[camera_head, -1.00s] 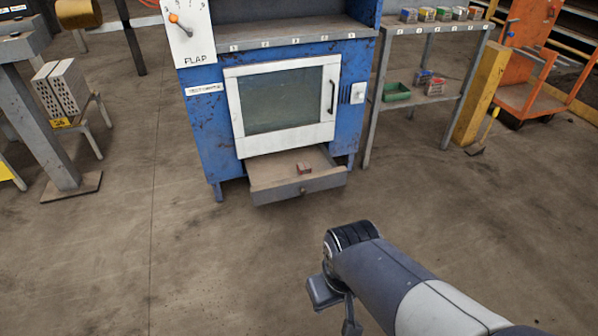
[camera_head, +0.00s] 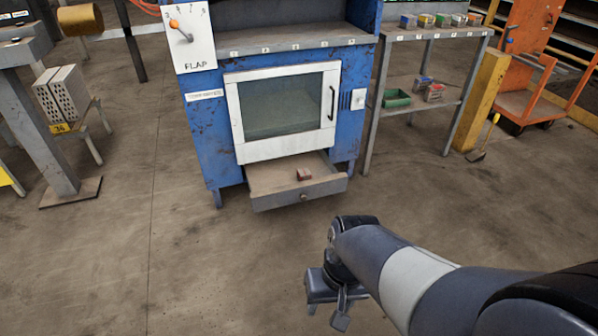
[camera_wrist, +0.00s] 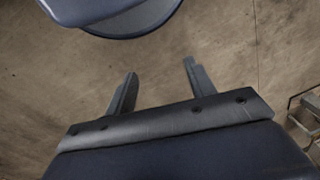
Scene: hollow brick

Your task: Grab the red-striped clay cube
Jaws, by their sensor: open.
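A small reddish cube (camera_head: 304,174) lies in the pulled-out drawer (camera_head: 277,200) at the bottom of the blue cabinet in the head view. It is too small there to make out its stripes clearly. My gripper (camera_head: 325,308) is low over the floor, in front of the drawer and apart from it. In the wrist view my gripper (camera_wrist: 157,82) shows its two fingers spread, with only bare floor between them. The cube is not in the wrist view.
The blue cabinet (camera_head: 205,135) has a closed white-framed window door (camera_head: 286,149) above the drawer. A metal shelf (camera_head: 430,105) with a green bin (camera_head: 397,98) and small blocks stands at right. Hollow bricks (camera_head: 64,94) rest on a stand at left. The floor in front is clear.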

